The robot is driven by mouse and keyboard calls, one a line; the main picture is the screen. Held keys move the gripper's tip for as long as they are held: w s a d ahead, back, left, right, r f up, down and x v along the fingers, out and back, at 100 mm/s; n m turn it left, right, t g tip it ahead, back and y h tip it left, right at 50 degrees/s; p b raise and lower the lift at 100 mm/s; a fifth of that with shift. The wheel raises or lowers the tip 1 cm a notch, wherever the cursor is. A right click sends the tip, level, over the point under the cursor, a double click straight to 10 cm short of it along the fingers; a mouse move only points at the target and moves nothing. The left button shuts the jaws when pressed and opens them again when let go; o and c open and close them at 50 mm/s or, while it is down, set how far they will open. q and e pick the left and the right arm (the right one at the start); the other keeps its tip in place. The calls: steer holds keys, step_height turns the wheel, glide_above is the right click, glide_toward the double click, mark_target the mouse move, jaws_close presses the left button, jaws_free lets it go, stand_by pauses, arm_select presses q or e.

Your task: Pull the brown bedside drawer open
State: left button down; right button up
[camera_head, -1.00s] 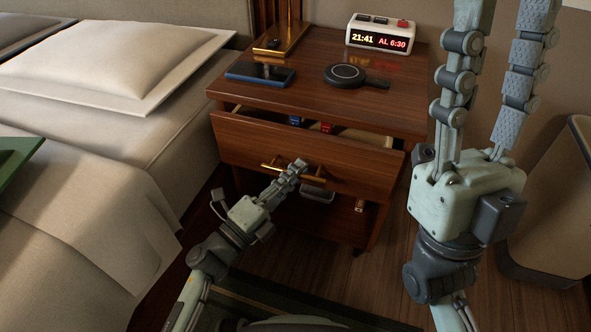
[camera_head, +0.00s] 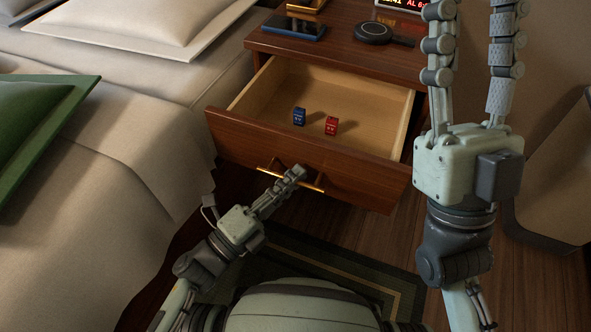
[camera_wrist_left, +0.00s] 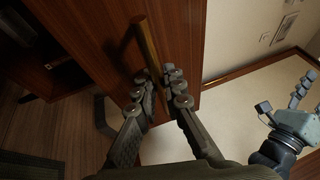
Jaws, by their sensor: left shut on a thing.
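The brown bedside drawer (camera_head: 355,178) stands well out from its nightstand, with its pale inside showing. A blue small box (camera_head: 299,117) and a red small box (camera_head: 331,126) sit inside it. My left gripper (camera_head: 293,173) is shut on the drawer's brass bar handle (camera_head: 316,187). In the left wrist view the handle (camera_wrist_left: 147,44) runs between the fingers of my left gripper (camera_wrist_left: 163,78), and part of it is hidden by them. My right gripper (camera_head: 472,22) is raised at the right, its two fingers apart and empty.
On the nightstand top (camera_head: 330,50) lie a dark blue phone (camera_head: 293,27) and a round black charger (camera_head: 374,32), with a clock (camera_head: 402,5) partly cut off. The bed (camera_head: 110,130) is close on the left. A bin (camera_head: 560,180) stands at the right.

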arm_select(q)
steer(key=shift+a, duration=0.1)
steer(key=c, duration=1.9)
jaws_free()
